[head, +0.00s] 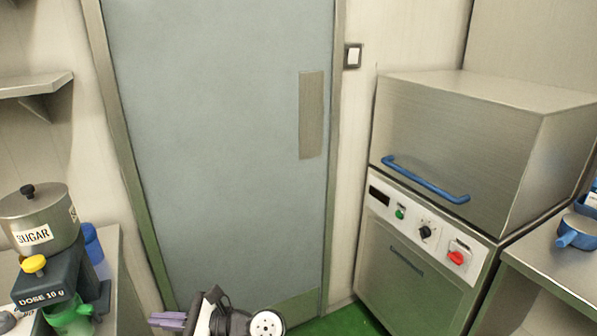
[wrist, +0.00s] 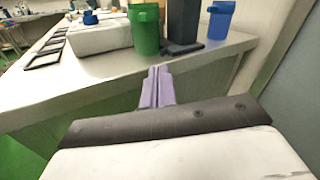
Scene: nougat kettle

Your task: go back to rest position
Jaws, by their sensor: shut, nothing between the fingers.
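My gripper (head: 168,320) shows at the bottom of the head view, with purple fingers pointing left. In the wrist view the fingers of my gripper (wrist: 157,88) are together, with nothing between them. They point toward the edge of a steel counter (wrist: 100,85); I cannot tell the exact gap. In the head view my gripper is low in front of a grey door (head: 220,150), to the right of the counter with the sugar dispenser (head: 35,225).
A green container (wrist: 144,30) and a blue jug (wrist: 221,20) stand on the counter. A steel machine with a blue handle (head: 425,180) stands at right. A side counter (head: 550,262) holds a blue-handled item (head: 577,232). Green floor (head: 340,322) shows before the door.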

